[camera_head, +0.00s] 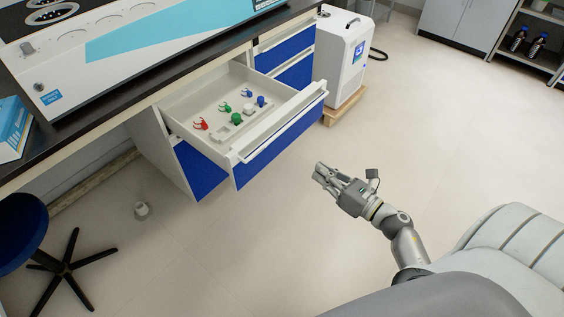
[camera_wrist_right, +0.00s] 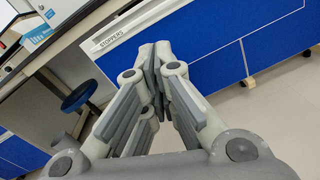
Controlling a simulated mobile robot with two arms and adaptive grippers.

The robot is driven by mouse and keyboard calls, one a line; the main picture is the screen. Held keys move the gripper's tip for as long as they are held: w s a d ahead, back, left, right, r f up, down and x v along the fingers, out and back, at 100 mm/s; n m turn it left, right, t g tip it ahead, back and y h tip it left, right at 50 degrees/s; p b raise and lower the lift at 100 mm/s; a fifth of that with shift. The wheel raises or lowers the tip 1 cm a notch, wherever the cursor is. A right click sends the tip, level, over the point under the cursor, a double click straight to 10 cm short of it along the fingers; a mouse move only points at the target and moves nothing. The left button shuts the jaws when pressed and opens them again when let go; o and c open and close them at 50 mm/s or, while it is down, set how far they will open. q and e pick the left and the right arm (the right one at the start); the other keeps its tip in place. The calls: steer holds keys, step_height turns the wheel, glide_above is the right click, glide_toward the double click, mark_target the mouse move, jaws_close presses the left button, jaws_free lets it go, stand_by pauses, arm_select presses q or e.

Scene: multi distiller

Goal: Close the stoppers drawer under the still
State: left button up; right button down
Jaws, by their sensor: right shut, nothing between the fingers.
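The stoppers drawer (camera_head: 280,140) is pulled well out from under the bench in the head view. My left gripper is not in view.
The still (camera_head: 150,45) stands on the dark bench above the drawer. A white wheeled-looking unit (camera_head: 340,60) stands on a wooden base right of the cabinet. A blue stool (camera_head: 22,232) is at the left. The floor (camera_head: 240,250) before the drawer is clear.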

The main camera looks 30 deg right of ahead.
steer(key=n+y+b, duration=0.1)
steer(key=n, duration=0.3)
steer(key=p, duration=0.1)
glide_toward(267, 138)
steer(key=x, duration=0.4)
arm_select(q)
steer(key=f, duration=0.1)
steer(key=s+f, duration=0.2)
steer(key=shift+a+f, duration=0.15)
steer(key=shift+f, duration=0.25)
arm_select(e)
steer(key=shift+w+g, duration=0.2)
steer(key=shift+g, duration=0.1)
steer(key=shift+w, duration=0.1)
